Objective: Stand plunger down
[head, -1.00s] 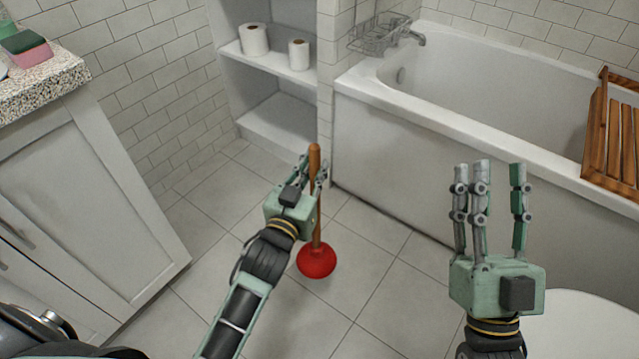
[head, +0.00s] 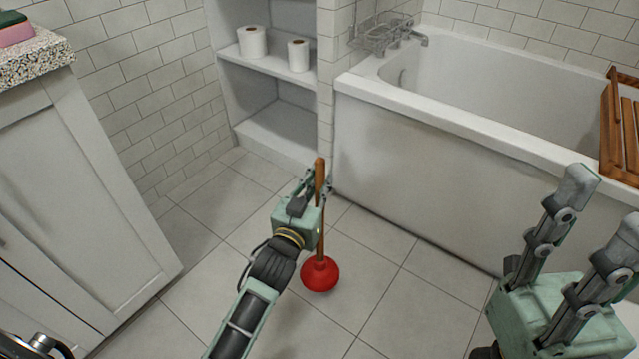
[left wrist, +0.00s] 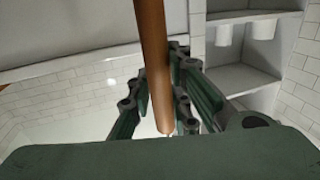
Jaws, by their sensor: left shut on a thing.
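The plunger has a wooden handle and a red rubber cup (head: 320,274). It is upright with the cup down, near the tiled floor; I cannot tell for sure whether the cup touches it. My left gripper (head: 320,186) is shut on the upper part of the handle. In the left wrist view the wooden handle (left wrist: 152,60) runs between the fingers of the left gripper (left wrist: 165,100). My right gripper (head: 600,215) is at the right edge of the head view, its fingers spread, with nothing seen between them; part of it is cut off.
A wall niche with shelves (head: 275,75) holds two toilet rolls (head: 252,42). The bathtub (head: 420,170) stands behind and right, with a wooden rack (head: 620,130) on it. A white cabinet (head: 80,190) is at left. Floor around the plunger is clear.

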